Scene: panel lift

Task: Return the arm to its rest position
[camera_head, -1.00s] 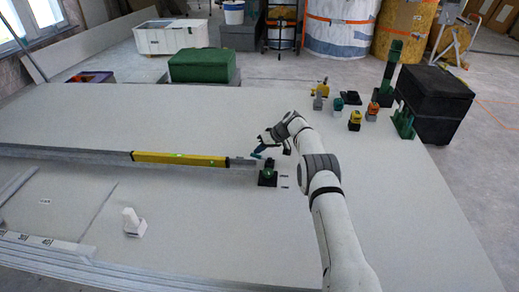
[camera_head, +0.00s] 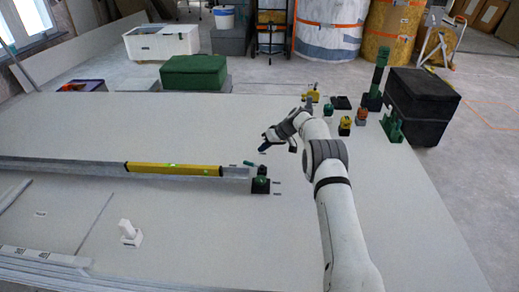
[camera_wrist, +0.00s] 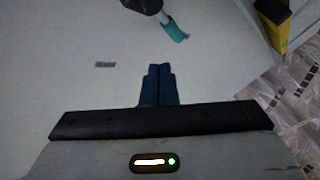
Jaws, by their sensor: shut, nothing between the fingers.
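My white and grey arm reaches out over the large pale panel (camera_head: 180,230) in the head view. My gripper (camera_head: 266,146) is above the panel, pointing left. In the wrist view its two dark blue fingers (camera_wrist: 157,84) are pressed together with nothing between them. A black and green tool (camera_head: 261,181) stands on the panel just below and left of my gripper, apart from it. In the wrist view a teal-tipped dark tool (camera_wrist: 170,24) shows beyond the fingertips.
A metal rail with a yellow level (camera_head: 174,170) lies across the panel. A white fixture (camera_head: 129,232) stands at front left. Several small tools and a black box (camera_head: 422,104) are at the right. A green box (camera_head: 194,76) sits behind.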

